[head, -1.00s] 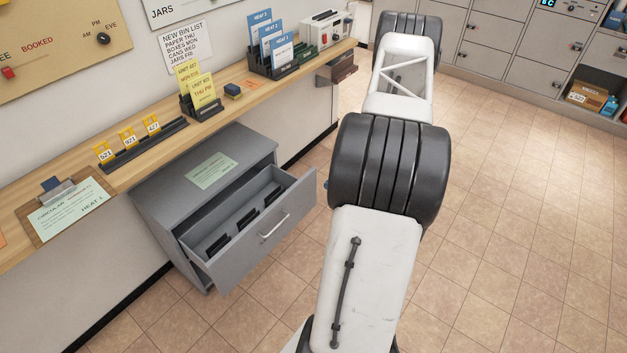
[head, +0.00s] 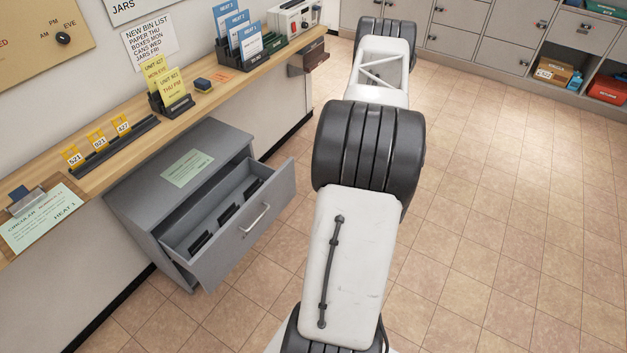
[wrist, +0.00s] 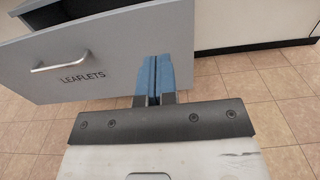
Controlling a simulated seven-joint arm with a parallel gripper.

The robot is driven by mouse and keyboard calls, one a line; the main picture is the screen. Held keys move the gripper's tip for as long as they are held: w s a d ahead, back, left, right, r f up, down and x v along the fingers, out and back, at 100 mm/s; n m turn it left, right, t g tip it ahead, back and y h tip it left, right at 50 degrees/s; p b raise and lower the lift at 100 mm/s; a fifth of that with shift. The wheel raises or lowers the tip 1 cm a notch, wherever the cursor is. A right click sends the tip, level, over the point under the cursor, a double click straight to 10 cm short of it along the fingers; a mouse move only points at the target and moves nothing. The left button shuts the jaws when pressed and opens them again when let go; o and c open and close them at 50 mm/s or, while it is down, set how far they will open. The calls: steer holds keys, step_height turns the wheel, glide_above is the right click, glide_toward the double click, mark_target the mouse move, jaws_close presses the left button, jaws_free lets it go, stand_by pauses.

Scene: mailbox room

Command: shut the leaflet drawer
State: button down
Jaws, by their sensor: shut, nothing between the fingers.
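The leaflet drawer (head: 240,228) is pulled well out of the grey cabinet (head: 150,190), with dark dividers showing inside. Its front carries a silver handle (head: 256,219). In the wrist view the grey drawer front (wrist: 110,65) is labelled LEAFLETS, with its handle (wrist: 62,60) at the left. My gripper (wrist: 155,62) shows there with its blue fingers together and empty, in front of the right part of the drawer front and right of the handle. I cannot tell whether the fingertips touch the front. The gripper is hidden in the head view.
A wooden counter (head: 110,170) runs along the wall above the cabinet, bearing card racks, a clipboard (head: 38,212) and a yellow card holder (head: 168,92). Grey lockers (head: 470,32) stand at the back. The tiled floor (head: 490,200) to the right is clear.

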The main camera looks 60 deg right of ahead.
mark_target(287, 167)
steer(key=shift+w, duration=6.6)
steer(key=shift+w, duration=0.1)
steer(key=w, duration=1.8)
steer(key=shift+s, duration=0.15)
steer(key=s, duration=1.3)
steer(key=shift+s, duration=0.4)
